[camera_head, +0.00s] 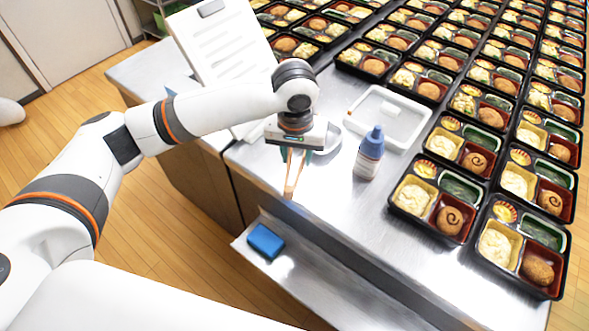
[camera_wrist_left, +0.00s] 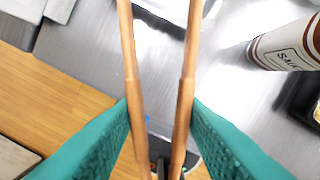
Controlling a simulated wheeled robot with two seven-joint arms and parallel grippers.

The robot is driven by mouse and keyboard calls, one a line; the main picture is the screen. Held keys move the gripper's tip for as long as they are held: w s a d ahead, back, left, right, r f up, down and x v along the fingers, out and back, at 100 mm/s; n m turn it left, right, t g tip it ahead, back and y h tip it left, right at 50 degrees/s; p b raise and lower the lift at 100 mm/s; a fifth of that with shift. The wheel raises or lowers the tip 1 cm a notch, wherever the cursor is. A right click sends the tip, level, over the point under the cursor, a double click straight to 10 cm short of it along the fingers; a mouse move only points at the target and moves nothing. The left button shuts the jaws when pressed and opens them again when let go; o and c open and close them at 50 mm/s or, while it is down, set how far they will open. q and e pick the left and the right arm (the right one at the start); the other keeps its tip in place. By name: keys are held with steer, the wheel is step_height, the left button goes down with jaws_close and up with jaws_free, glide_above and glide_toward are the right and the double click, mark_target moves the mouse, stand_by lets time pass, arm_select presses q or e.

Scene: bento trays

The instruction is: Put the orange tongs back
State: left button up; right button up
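The orange tongs (camera_head: 292,172) show as two thin orange-brown arms below my left gripper, near the left edge of the steel counter. In the left wrist view the tongs (camera_wrist_left: 188,85) run lengthwise between the teal finger pads, their arms a little apart. My left gripper (camera_head: 296,157) has one pad against the outer side of each arm, so it is shut on the tongs; it also shows in the left wrist view (camera_wrist_left: 160,112). I cannot tell whether the tongs touch the counter. My right gripper is not in view.
A sauce bottle (camera_head: 368,160) with a blue cap stands right of the gripper. A white tray (camera_head: 400,144) lies behind it. Rows of bento trays (camera_head: 428,213) fill the right side. A white board (camera_head: 190,35) stands behind the arm. A blue sponge (camera_head: 265,241) sits on the lower shelf.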

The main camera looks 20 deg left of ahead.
arm_select(q)
step_height(320, 180, down, 4)
steer(key=shift+s+r, duration=0.1)
steer(key=shift+r, duration=0.1)
steer(key=shift+f, duration=0.4)
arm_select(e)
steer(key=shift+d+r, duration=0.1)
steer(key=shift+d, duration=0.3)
arm_select(q)
steer(key=shift+f, duration=0.1)
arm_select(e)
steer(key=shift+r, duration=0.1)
arm_select(q)
steer(key=shift+f+p, duration=0.25)
steer(key=shift+p, duration=0.1)
steer(key=o, duration=0.6)
steer(key=shift+f, duration=0.1)
steer(key=shift+c, duration=0.2)
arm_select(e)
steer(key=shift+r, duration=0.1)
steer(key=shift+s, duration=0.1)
